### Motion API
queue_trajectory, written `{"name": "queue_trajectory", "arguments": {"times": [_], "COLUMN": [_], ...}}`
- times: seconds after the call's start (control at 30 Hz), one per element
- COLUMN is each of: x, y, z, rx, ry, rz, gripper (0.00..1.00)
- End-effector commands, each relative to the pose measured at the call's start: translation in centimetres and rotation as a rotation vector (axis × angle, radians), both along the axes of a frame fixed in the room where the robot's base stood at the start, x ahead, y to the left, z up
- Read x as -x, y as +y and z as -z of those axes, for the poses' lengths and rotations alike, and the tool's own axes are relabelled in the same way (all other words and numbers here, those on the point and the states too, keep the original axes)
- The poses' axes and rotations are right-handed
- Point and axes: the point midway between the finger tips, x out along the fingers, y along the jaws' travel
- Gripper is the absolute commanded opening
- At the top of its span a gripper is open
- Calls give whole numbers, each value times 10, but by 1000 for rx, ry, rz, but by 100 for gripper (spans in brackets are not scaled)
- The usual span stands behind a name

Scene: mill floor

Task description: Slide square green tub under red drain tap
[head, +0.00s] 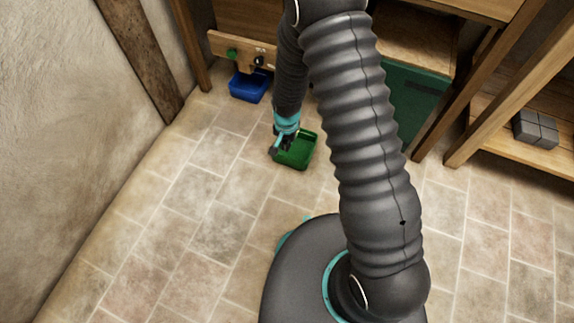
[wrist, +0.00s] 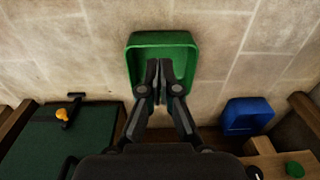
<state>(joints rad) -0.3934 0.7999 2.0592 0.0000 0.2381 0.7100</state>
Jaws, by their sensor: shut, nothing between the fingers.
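The square green tub (head: 308,152) stands upright on the tiled floor, open side up, left of my arm in the head view. The wrist view shows the tub (wrist: 183,40) at top centre, apparently empty. My gripper (head: 281,147) is shut and empty, at the tub's left side in the head view. In the wrist view its fingers (wrist: 160,82) overlap the tub's near side; I cannot tell whether they touch it. No red drain tap shows; my arm hides part of the bench front.
A blue tub (head: 247,88) stands under a wooden rail with a green knob (head: 232,53). A dark green box (head: 412,95) stands under the bench; a black fitting with an orange knob (wrist: 63,114) shows near it. Grey blocks (head: 536,130) lie on a right shelf. Left floor is clear.

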Motion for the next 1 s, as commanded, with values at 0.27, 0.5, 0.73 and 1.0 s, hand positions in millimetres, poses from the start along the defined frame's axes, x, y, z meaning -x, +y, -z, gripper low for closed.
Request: {"name": "queue_trajectory", "arguments": {"times": [0.27,0.5,0.73,1.0], "x": [18,21,21,16], "y": [11,11,11,10], "z": [68,91,132,176], "rx": [16,17,18,16], "ry": [39,43,44,41], "rz": [28,32,32,34], "gripper": [0,0,0,0]}}
